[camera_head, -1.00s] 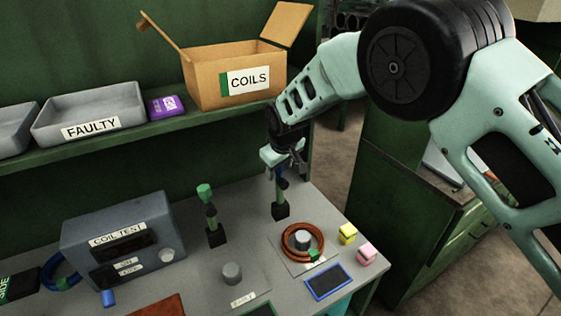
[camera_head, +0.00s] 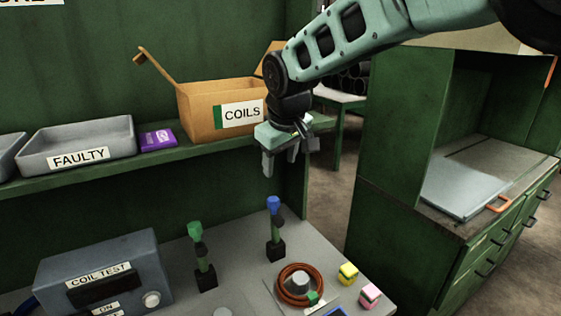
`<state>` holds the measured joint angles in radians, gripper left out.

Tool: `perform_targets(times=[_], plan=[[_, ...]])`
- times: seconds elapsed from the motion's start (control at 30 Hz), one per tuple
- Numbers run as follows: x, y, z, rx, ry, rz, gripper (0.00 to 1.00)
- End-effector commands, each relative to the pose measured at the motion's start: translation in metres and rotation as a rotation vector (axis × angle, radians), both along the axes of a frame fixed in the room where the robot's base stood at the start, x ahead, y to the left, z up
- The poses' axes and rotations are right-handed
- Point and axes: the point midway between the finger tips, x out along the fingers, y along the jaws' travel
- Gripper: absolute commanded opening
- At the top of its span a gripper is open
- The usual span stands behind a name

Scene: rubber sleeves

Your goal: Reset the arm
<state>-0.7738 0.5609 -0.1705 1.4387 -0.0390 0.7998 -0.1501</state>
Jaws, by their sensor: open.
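My arm reaches in from the upper right, and my gripper (camera_head: 280,162) hangs in front of the right end of the shelf, below and right of the COILS box. Its fingers point down, open, with nothing seen between them. Below it on the bench stands an upright stand with a blue top (camera_head: 274,228), apart from the fingers. A similar stand with a green top (camera_head: 201,255) is to its left.
The open cardboard COILS box (camera_head: 203,108) and grey FAULTY tray (camera_head: 75,145) sit on the shelf. A green cabinet (camera_head: 400,230) stands right.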

Motion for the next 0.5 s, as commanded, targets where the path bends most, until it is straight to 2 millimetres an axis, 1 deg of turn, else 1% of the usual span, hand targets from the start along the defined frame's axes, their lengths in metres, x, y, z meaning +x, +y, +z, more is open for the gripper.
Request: perform_targets(times=[0.1, 0.4, 0.47, 0.5], plan=[[-0.001, 0.0, 0.004, 0.001, -0.001, 0.0, 0.51], [-0.001, 0.0, 0.004, 0.001, -0.001, 0.0, 0.51], [-0.007, -0.004, 0.004, 0.007, 0.011, -0.004, 0.51], [-0.014, -0.008, 0.003, 0.012, 0.026, -0.009, 0.51]])
